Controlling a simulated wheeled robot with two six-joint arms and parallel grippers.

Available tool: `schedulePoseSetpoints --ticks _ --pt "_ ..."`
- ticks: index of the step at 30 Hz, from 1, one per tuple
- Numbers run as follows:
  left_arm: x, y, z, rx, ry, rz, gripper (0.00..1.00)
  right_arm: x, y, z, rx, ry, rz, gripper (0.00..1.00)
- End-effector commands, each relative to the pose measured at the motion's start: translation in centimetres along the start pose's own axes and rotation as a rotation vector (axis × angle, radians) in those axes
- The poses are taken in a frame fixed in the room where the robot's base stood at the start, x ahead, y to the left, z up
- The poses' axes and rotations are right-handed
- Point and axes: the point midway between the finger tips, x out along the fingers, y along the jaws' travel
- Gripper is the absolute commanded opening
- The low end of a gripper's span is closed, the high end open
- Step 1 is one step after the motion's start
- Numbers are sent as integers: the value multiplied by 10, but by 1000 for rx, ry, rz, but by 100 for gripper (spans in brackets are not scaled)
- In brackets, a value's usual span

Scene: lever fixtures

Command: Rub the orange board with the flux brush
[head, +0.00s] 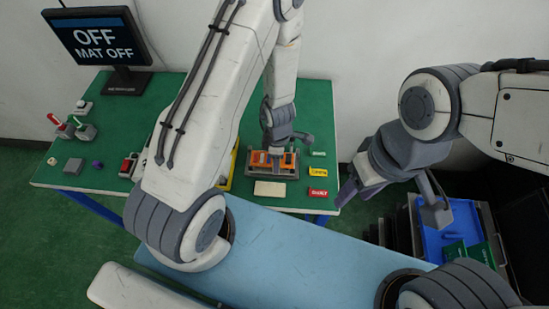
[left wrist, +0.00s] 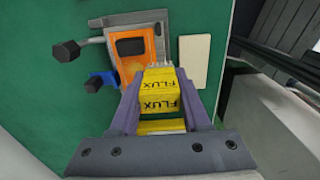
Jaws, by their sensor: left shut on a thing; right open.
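The orange board (head: 258,158) sits in a grey fixture on the green bench. In the left wrist view the board (left wrist: 122,74) has a dark window. My left gripper (left wrist: 160,92) is shut on the yellow flux brush (left wrist: 160,92), labelled FLUX. The pale bristles (left wrist: 158,65) are at the board's lower right corner; I cannot tell whether they touch it. In the head view my left gripper (head: 279,147) is over the board and hides part of it, and the brush is not clear there. My right gripper (head: 352,192) is open and empty, off the bench's right end.
A black-knobbed lever (left wrist: 66,50) and a blue handle (left wrist: 100,81) stick out beside the board. A cream block (head: 269,188) lies in front of the fixture. Yellow and red labels (head: 318,192) lie to its right. A monitor (head: 97,40) reads "OFF, MAT OFF". A blue bin (head: 440,240) stands at right.

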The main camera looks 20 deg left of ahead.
Motion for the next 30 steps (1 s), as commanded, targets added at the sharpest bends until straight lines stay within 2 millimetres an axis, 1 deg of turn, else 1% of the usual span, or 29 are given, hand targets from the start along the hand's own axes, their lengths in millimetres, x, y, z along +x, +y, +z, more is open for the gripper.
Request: schedulePoseSetpoints --ticks 1,2,9,18,23,30 --pt "-14 1 -1 -3 -2 3 0 -13 -1 -1 -1 1 0 50" --pt "-22 2 0 -7 -10 6 0 -16 -1 -1 -2 2 0 50" --pt "-43 0 -8 -17 -7 -1 0 -36 -3 -2 -5 2 0 50" --pt "-70 0 -10 -18 -7 -1 0 -61 -4 -4 -7 2 0 50" --pt "-80 0 -10 -16 -8 -1 0 -71 -5 -4 -6 2 0 50" --pt "-79 0 -10 -17 -8 -1 0 -70 -5 -4 -5 2 0 50"
